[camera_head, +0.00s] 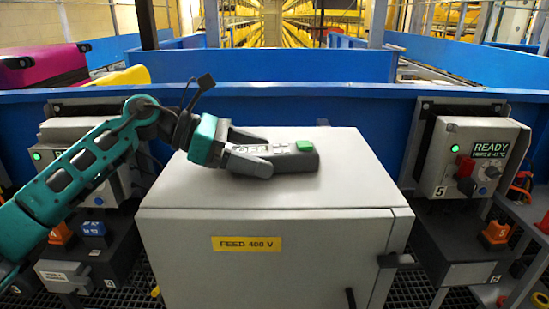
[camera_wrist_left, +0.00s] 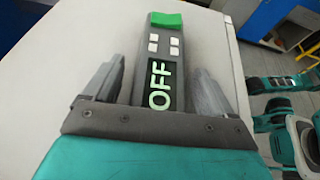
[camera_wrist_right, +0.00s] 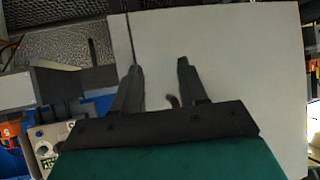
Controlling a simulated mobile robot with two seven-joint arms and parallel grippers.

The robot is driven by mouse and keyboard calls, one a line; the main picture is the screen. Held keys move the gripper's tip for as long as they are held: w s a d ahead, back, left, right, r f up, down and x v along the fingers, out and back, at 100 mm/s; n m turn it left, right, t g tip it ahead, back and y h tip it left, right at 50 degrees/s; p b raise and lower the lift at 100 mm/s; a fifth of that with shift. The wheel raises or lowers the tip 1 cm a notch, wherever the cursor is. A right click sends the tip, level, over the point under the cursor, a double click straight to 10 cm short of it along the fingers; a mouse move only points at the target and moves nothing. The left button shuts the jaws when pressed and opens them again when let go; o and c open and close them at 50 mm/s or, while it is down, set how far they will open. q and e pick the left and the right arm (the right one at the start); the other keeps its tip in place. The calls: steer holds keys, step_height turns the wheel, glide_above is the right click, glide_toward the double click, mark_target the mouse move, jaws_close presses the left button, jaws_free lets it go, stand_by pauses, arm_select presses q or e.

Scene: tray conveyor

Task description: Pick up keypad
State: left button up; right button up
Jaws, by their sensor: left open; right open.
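The keypad (camera_head: 290,160) is a dark grey block with a green button, light keys and a display. It lies on top of the grey cabinet (camera_head: 340,185). In the left wrist view the keypad (camera_wrist_left: 165,50) shows "OFF" on its display. My left gripper (camera_head: 259,151) is open at the keypad's display end, with one finger on each side of it. Whether the fingers touch it I cannot tell. My right gripper (camera_wrist_right: 160,65) is open and empty in its own wrist view, facing a plain pale surface. It does not show in the head view.
The cabinet carries a yellow "FEED 400 V" label (camera_head: 247,243) and a dark handle (camera_head: 395,260). A blue conveyor wall (camera_head: 300,105) runs behind it. A "READY" control box (camera_head: 470,160) stands right, another box (camera_head: 75,150) left. The cabinet top right of the keypad is clear.

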arm_select(q)
steer(key=shift+d, duration=0.15)
steer(key=c, duration=1.2)
